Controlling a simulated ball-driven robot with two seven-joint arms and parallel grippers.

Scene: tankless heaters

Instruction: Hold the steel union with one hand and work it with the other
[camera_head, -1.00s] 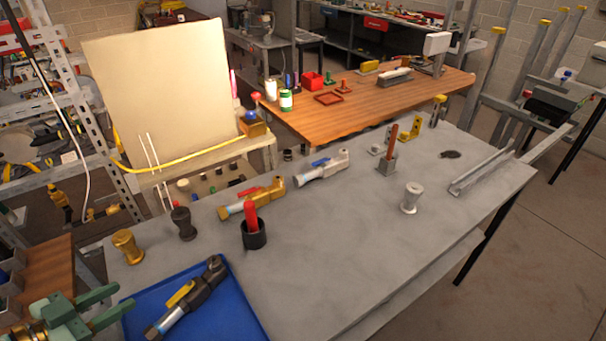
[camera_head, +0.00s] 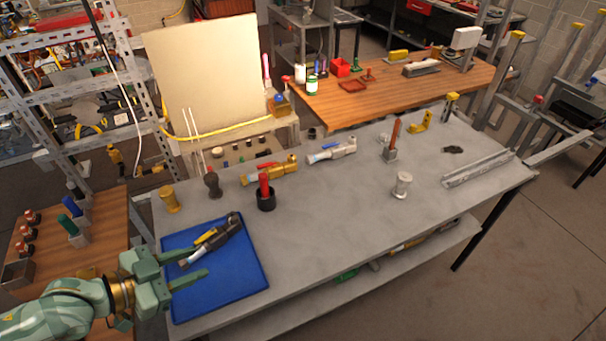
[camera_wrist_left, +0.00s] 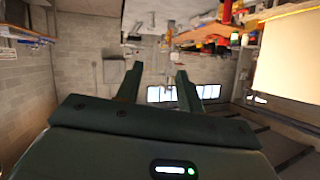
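The silver-grey piece that looks like the steel union (camera_head: 402,185) stands upright on the grey table (camera_head: 330,235), right of its middle. Nothing touches it. My left gripper (camera_head: 203,264) is open, its fingers pointing right over the blue tray (camera_head: 248,282), far to the left of the steel piece. Nothing is between its fingers. In the left wrist view the fingers of my left gripper (camera_wrist_left: 157,85) are apart and empty, and the steel piece does not show. My right gripper is in neither view.
A dark valve with a yellow handle (camera_head: 212,238) lies on the tray near my left fingers. A brass piece (camera_head: 170,199), a dark piece (camera_head: 212,183), a black cup with a red grip (camera_head: 265,195) and two valves stand behind. The table's front middle is clear.

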